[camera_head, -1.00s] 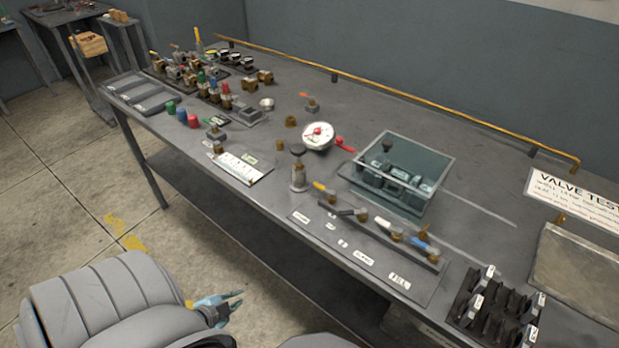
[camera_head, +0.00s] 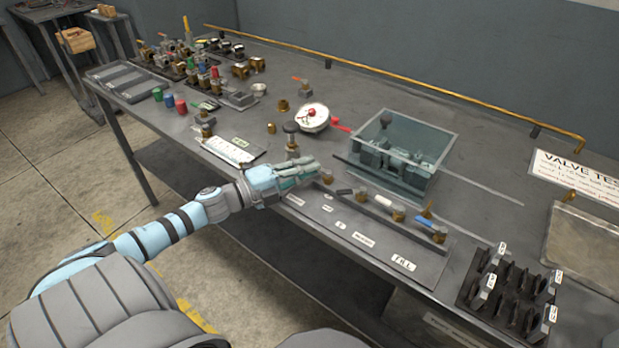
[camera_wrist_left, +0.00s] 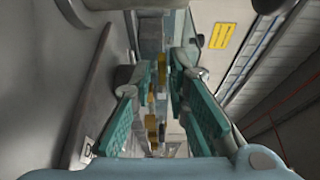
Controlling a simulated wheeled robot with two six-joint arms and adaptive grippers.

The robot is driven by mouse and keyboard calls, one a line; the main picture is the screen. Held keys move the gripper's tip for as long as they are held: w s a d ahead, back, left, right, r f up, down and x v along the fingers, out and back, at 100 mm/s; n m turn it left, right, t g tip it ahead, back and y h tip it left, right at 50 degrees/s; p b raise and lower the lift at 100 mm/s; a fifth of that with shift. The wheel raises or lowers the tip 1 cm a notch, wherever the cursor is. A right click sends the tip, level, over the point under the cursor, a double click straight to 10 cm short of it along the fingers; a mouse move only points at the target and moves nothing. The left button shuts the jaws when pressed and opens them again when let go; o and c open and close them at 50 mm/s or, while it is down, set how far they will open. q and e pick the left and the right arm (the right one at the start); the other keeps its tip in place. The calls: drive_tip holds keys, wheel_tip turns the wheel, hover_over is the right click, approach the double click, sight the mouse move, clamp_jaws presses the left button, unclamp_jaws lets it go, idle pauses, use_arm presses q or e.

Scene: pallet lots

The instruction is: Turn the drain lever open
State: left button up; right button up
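My left gripper (camera_head: 298,175) is at the left end of a row of small brass valves on the bench panel (camera_head: 395,257). Its teal fingers (camera_wrist_left: 155,105) are apart in the left wrist view, with the valve row seen in the gap. The leftmost valve (camera_head: 327,178) is right by the fingertips; its lever is mostly hidden, and I cannot tell whether the fingers touch it. A label starting with D (camera_wrist_left: 88,151) shows beside the gripper. Farther right are a black lever (camera_head: 345,191) and a blue lever (camera_head: 424,222). My right gripper is out of view.
A knobbed post (camera_head: 291,135) stands just behind my left gripper. A round gauge (camera_head: 312,118) and a clear-walled box (camera_head: 408,150) stand behind the valves. A black rack (camera_head: 505,300) is at the right. A white card (camera_head: 230,150) lies to the left.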

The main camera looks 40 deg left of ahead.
use_arm(q)
drive_tip(key=shift+w+d+r, duration=0.1)
drive_tip(key=shift+w, duration=0.3)
clamp_jaws()
